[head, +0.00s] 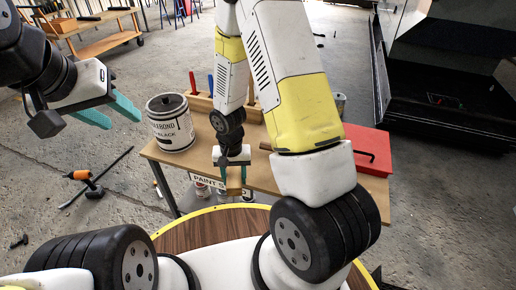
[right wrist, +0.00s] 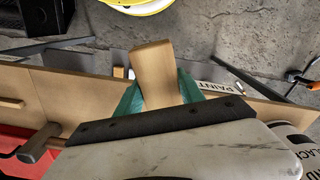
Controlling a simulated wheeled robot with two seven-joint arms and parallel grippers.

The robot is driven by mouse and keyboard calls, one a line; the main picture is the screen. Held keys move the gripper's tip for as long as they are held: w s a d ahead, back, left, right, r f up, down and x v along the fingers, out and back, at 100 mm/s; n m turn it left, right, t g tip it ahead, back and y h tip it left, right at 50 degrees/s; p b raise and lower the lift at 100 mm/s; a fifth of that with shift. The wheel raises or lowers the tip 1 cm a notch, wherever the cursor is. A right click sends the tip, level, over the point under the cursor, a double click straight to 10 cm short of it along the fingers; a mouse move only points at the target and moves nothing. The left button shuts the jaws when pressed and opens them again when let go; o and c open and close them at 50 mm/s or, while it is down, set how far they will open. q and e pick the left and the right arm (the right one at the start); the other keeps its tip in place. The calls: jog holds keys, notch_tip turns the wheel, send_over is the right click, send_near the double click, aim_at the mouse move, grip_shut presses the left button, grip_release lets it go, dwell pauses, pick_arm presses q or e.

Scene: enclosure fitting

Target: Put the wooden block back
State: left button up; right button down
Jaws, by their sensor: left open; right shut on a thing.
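The wooden block (right wrist: 154,66) is pale tan and sits between the two teal fingers of my right gripper (right wrist: 160,92) in the right wrist view. My right gripper is shut on it. In the head view my right gripper (head: 234,168) points down at the front edge of the wooden bench (head: 178,157), and the block (head: 234,184) shows small between its fingers. I cannot tell whether the block touches the bench. My left gripper (head: 110,110) is open and empty, in the air left of the bench.
A paint can (head: 171,128) stands on the bench's left end, with a tool rack (head: 200,101) behind it. A red box (head: 370,150) is at the right end. An orange-handled tool (head: 80,175) lies on the floor.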

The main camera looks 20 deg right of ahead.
send_over(253, 163)
jog(key=shift+f, duration=2.5)
jog(key=shift+f, duration=0.1)
jog(key=c, duration=0.7)
grip_release()
